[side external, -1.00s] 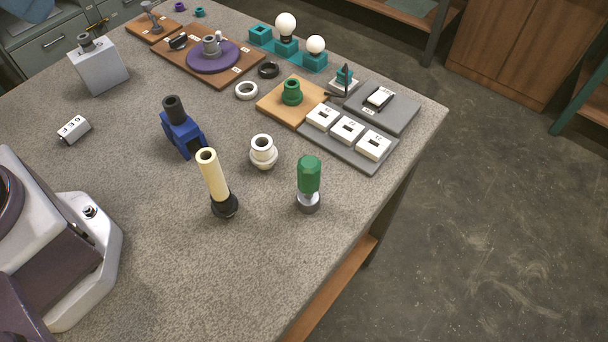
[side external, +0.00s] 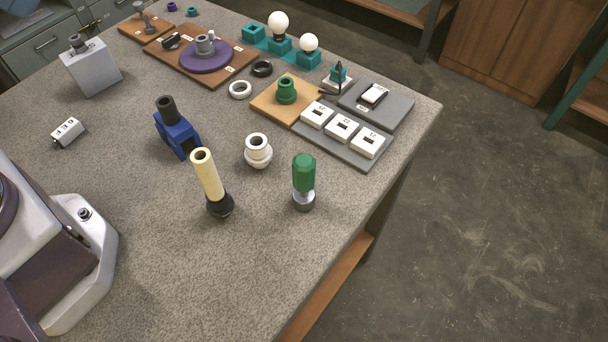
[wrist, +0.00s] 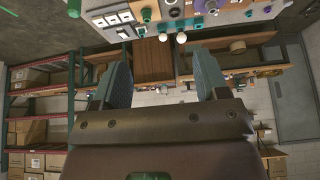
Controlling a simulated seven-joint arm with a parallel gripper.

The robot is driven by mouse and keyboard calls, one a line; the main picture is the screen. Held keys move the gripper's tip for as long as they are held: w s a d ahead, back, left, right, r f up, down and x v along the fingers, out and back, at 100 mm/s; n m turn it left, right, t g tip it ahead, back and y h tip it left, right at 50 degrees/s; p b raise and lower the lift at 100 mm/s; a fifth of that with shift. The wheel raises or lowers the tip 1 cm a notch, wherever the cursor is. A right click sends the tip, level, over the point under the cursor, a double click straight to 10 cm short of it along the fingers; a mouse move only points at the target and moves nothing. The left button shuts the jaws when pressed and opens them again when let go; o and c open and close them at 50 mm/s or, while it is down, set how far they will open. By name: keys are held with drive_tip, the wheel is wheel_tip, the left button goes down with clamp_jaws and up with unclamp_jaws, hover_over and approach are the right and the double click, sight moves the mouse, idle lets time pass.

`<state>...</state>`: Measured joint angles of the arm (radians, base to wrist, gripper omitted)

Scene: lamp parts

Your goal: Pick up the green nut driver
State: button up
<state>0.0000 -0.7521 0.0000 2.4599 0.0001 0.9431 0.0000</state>
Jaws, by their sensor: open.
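The green nut driver (side external: 304,180) stands upright on the grey speckled table (side external: 265,235) in the side view, green handle up and grey metal end down. Nothing touches it. My gripper (wrist: 163,80) shows in the wrist view with its two fingers wide apart and nothing between them. It is not visible in the side view, so its exact distance from the driver cannot be told. The wrist view looks past the table edge toward the room, with table parts along its top. A small green shape at its top left may be the driver.
Left of the driver stand a cream tube in a black base (side external: 210,185) and a white ring-shaped part (side external: 258,151). A grey plate with white switches (side external: 342,126) lies behind it. A blue part (side external: 176,133) stands farther left. The table's right edge is close.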

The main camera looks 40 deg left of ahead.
drive_tip(key=w+d+r+m+t+y, duration=0.1)
drive_tip(key=w+d+m+t+y, duration=0.2)
drive_tip(key=m, duration=0.7)
drive_tip(key=w+d+r+m+y, duration=0.1)
drive_tip(key=w+d+m+y, duration=0.35)
drive_tip(key=m, duration=0.55)
drive_tip(key=s+d+m+t+h, duration=0.3)
drive_tip(key=d+m+t+h, duration=0.6)
drive_tip(key=d+m, duration=0.9)
drive_tip(key=n, duration=0.2)
approach(298, 183)
drive_tip(key=shift+w+d+y, duration=0.25)
drive_tip(key=shift+w+y, duration=0.05)
drive_tip(key=shift+y, duration=0.15)
drive_tip(key=shift+w+f, duration=0.15)
drive_tip(key=shift+f, duration=0.05)
drive_tip(key=w, duration=0.6)
drive_tip(key=shift+w+d, duration=0.1)
drive_tip(key=shift+w, duration=0.25)
drive_tip(key=shift+w+r, duration=0.15)
drive_tip(key=shift+w, duration=1.35)
drive_tip(key=shift+w+r, duration=0.1)
drive_tip(key=shift+w, duration=1.4)
